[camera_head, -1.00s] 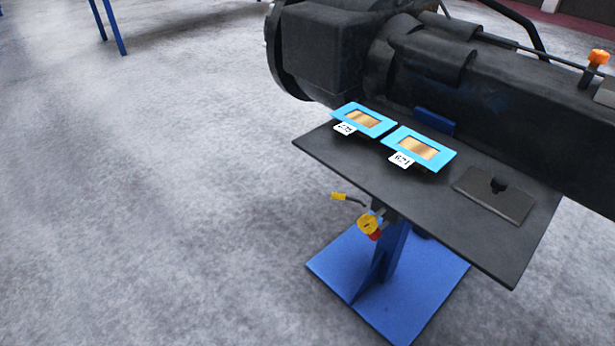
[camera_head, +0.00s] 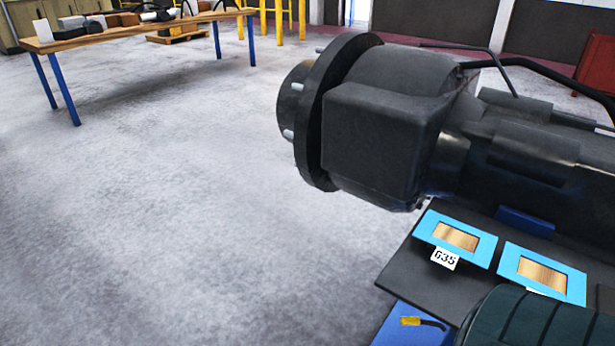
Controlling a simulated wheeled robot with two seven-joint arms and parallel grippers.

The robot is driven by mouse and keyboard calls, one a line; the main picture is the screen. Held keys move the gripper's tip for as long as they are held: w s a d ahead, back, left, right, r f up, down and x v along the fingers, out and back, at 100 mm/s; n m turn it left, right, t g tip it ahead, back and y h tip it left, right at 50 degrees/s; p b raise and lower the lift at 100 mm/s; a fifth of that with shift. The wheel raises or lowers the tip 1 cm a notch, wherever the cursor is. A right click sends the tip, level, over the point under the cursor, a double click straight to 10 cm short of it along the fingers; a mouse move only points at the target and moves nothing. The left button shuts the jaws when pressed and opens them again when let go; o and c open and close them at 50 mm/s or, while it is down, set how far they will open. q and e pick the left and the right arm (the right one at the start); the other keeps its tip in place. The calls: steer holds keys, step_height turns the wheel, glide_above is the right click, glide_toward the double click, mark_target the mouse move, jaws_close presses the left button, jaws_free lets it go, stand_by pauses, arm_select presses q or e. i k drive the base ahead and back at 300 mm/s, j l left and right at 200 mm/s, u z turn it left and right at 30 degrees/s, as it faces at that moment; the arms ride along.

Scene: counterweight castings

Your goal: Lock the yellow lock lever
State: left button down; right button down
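The yellow lock lever (camera_head: 410,321) shows at the bottom of the head view as a small yellow grip on a dark rod. It lies just off the front left edge of the dark plate (camera_head: 402,278), above the blue base (camera_head: 392,338). The rod runs right and ends near a dark green ribbed rounded part that fills the bottom right corner. The rest of the lock mechanism is hidden or below the frame. Neither of my grippers is in view.
Two light-blue frames with wood-coloured centres, the left frame (camera_head: 427,226) and the right frame (camera_head: 507,262), sit on the plate. The left has a tag (camera_head: 445,259) reading 635. A large black machine (camera_head: 375,135) stands behind. A table (camera_head: 130,34) stands far left; the floor between is clear.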

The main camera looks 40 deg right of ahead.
mark_target(405, 320)
steer(key=i+j+z, duration=0.1)
steer(key=i, duration=0.4)
steer(key=i+j+z, duration=0.1)
steer(key=i, duration=0.4)
steer(key=i+z, duration=0.25)
steer(key=z, duration=0.2)
steer(key=i+j+z, duration=0.2)
steer(key=z, duration=0.3)
steer(key=i+j+z, duration=0.25)
steer(key=z, duration=0.2)
steer(key=i+j+z, duration=0.15)
steer(key=z, duration=0.3)
steer(key=i+j+z, duration=0.2)
steer(key=z, duration=0.25)
steer(key=i+j+z, duration=0.1)
steer(key=j+z, duration=0.3)
steer(key=i+j+z, duration=0.1)
steer(key=j+z, duration=0.2)
steer(key=z, duration=0.15)
